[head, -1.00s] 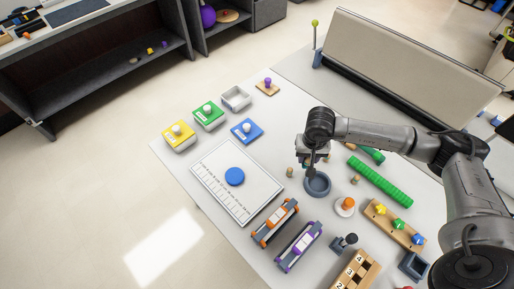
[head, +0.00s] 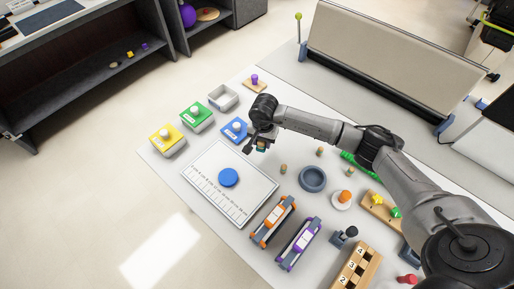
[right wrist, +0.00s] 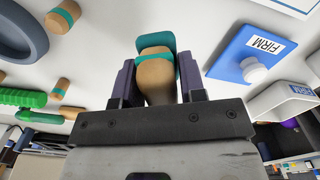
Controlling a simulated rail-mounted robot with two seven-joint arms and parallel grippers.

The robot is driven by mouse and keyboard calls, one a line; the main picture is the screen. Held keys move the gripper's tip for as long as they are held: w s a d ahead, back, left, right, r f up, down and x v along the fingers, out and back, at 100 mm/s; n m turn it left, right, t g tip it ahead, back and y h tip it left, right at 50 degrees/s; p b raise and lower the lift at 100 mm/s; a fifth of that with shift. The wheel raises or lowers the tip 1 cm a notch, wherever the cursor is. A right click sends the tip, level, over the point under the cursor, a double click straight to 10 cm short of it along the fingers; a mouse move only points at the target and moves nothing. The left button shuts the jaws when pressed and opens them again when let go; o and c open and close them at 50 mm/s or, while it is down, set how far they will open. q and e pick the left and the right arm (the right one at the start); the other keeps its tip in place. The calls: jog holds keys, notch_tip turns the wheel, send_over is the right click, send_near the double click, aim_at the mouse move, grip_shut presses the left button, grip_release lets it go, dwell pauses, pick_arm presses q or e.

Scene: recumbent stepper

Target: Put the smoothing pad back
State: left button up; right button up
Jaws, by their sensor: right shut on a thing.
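My right gripper (head: 262,139) is shut on a tan wooden grip with a teal band and a teal flat end, which looks like the smoothing pad (right wrist: 156,62). In the right wrist view it sits between the two dark fingers (right wrist: 157,88). In the head view the gripper is above the table, just right of the blue FIRM lid (head: 235,129), and mostly hides the pad. A round blue disc (head: 228,177) lies on the white ruled board (head: 245,200). My left gripper is not in view.
The open white box (head: 223,98) stands beyond the blue lid, near green (head: 196,117) and yellow (head: 167,140) lidded boxes. Small banded wooden pegs (head: 283,169) stand near a grey round dish (head: 312,179). Orange (head: 273,221) and purple (head: 298,244) framed devices stand in front.

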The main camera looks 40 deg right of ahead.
aim_at(257, 147)
jog(key=shift+w+a+f, duration=0.3)
jog(key=shift+w+f, duration=0.05)
jog(key=shift+w, duration=0.15)
jog(key=shift+w+a+f, duration=0.25)
jog(key=shift+w+f, duration=0.05)
jog(key=shift+w, duration=0.15)
jog(key=shift+f+b, duration=0.45)
jog(key=shift+f, duration=1.5)
jog(key=shift+f, duration=0.15)
jog(key=o, duration=0.8)
